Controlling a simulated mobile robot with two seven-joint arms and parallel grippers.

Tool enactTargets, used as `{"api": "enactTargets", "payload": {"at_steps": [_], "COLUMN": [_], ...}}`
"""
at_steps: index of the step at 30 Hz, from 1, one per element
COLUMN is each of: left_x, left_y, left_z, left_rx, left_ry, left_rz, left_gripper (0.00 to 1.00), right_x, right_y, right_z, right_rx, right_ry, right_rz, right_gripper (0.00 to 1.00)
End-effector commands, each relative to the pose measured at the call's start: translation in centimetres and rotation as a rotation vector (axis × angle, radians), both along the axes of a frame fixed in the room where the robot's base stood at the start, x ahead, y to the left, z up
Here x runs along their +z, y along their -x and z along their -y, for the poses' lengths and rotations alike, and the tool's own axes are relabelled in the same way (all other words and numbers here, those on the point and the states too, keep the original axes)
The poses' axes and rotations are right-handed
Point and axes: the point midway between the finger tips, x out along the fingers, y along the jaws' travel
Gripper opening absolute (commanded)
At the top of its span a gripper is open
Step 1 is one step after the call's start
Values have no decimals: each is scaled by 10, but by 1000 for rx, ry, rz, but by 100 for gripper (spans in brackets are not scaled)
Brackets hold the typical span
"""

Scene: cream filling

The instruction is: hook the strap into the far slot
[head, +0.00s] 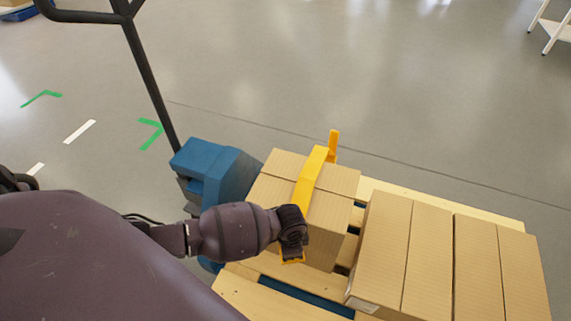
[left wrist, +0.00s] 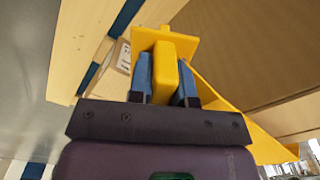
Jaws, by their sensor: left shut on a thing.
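The yellow strap (head: 310,180) runs over the top of a cardboard box (head: 278,190). Its far end has an upright yellow piece (head: 334,146) at the box's far edge. My left gripper (head: 292,256) is at the near side of this box, low by the strap's near end. In the left wrist view, the blue fingers of my left gripper (left wrist: 164,85) are shut on a yellow end piece of the strap (left wrist: 163,50). The box stands on a wooden pallet (head: 400,192). My right gripper is not in view.
More cardboard boxes (head: 430,255) stand close on the right of the pallet. A blue pallet jack (head: 210,165) with a dark handle (head: 148,80) is at the left. The grey floor beyond the pallet is clear.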

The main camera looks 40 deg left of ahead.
Motion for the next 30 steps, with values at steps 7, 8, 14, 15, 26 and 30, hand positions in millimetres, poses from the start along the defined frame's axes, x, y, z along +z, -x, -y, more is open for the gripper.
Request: {"api": "enactTargets", "payload": {"at_steps": [7, 8, 14, 15, 26, 30], "left_x": [-95, -104, -154, -160, -182, -189], "left_y": [15, 16, 25, 26, 27, 29], "left_z": [-8, -9, -15, -17, -20, -20], "left_rx": [-229, -257, -418, -442, -521, -520], "left_ry": [-10, -11, -17, -19, -23, -23], "left_rz": [-24, -24, -21, -21, -10, -13], "left_gripper": [0, 0, 0, 0, 0, 0], "right_x": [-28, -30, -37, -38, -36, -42], "right_y": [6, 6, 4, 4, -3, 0], "right_z": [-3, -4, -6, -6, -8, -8], "right_rx": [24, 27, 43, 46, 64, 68], "right_ry": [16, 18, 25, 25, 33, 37], "right_rz": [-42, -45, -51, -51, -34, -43], "right_gripper": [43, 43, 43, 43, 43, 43]}}
